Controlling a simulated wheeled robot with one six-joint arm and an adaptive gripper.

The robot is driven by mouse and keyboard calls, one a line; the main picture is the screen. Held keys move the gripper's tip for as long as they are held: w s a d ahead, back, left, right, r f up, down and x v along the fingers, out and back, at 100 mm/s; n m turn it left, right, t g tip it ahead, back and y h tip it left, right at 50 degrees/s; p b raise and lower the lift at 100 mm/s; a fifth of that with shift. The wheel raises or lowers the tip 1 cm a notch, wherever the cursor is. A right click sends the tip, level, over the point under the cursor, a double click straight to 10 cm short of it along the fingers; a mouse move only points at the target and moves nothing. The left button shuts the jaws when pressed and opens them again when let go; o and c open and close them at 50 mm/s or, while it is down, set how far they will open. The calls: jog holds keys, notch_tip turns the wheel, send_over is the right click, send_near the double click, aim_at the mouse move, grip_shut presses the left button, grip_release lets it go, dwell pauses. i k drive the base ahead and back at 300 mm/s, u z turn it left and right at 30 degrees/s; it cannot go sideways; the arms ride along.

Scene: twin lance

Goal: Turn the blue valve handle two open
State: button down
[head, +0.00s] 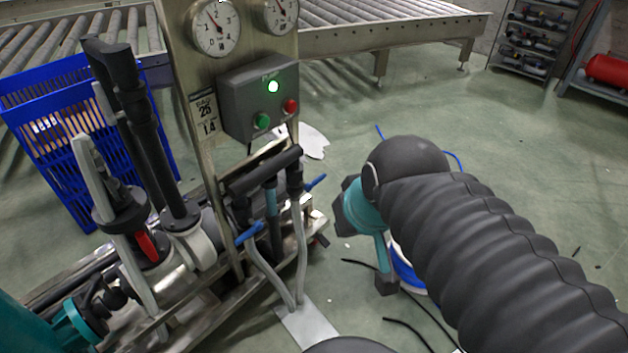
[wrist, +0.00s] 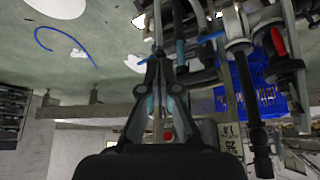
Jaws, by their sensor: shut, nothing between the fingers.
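Two blue valve handles show on the skid's pipework. One blue handle (head: 316,182) points up and right from the right pipe in the head view. The other blue handle (head: 248,234) is lower left, by the left pipe. No label tells me which is handle two. The wrist view looks upside down; there one blue handle (wrist: 142,60) is left of my fingers, and the other (wrist: 212,37) is to the right. My gripper (wrist: 157,52) is shut and empty, its tips pointing at the pipework; I cannot tell whether they touch anything.
A control box (head: 260,98) with a lit green lamp and two gauges stands above the valves. A red handle (head: 147,243) and tall black levers are at the left. A blue crate (head: 60,130) is behind.

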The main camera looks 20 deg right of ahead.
aim_at(308, 186)
jog(key=z, duration=0.15)
jog(key=k, duration=0.4)
jog(key=z, duration=1.15)
jog(key=i, duration=1.1)
jog(key=u, duration=0.7)
